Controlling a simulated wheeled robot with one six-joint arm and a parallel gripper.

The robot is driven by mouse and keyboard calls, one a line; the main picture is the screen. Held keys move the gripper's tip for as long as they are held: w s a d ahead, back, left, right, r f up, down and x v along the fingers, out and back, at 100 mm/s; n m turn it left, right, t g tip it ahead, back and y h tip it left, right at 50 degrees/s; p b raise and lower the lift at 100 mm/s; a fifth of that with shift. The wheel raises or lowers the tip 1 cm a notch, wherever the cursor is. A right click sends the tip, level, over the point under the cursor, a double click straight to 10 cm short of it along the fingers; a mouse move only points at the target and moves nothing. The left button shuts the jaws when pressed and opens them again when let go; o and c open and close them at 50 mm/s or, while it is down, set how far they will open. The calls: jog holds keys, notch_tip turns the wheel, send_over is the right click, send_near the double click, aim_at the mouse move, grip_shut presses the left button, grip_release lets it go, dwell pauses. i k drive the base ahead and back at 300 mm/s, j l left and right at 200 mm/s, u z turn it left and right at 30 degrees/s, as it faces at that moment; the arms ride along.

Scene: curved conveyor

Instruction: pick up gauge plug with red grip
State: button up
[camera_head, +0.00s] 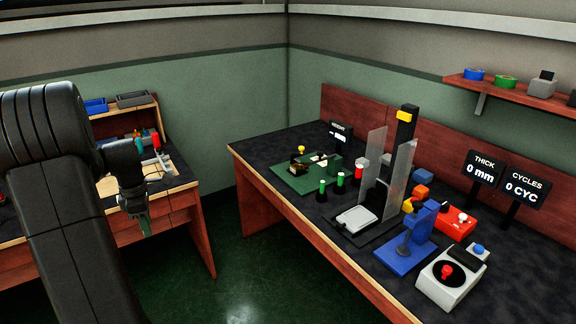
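My gripper (142,222) hangs at the left of the picture, over the floor and in front of the left bench, far from the plugs. Its fingers are too small and dark to show whether they are open.
A green fixture (300,180) lies left of the plugs. A clear-panelled press (404,130), blue stand (405,250), red box (456,222) and white button box (448,284) crowd the right. Dark floor (240,280) lies open between the two benches.

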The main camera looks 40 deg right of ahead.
aim_at(359, 171)
jog(key=u, duration=0.45)
jog(key=l+u, duration=0.1)
jog(key=u, duration=0.35)
jog(key=l+u, duration=0.1)
jog(key=u, duration=0.85)
jog(key=l+u, duration=0.15)
jog(key=u, duration=1.2)
jog(key=k+u, duration=0.1)
jog(key=u, duration=0.35)
jog(key=k+l+u, duration=0.15)
jog(key=k+u, duration=0.45)
jog(key=k, duration=0.2)
jog(key=k+z, duration=0.2)
jog(key=z, duration=0.15)
jog(key=k+l+z, duration=0.15)
jog(key=z, duration=0.9)
jog(key=l+z, duration=0.1)
jog(key=z, duration=0.65)
jog(key=l+z, duration=0.1)
jog(key=z, duration=0.6)
jog(key=l+z, duration=0.1)
jog(key=z, duration=1.3)
jog(key=l+z, duration=0.1)
jog(key=z, duration=0.65)
jog(key=i+z, duration=0.1)
jog(key=z, duration=1.3)
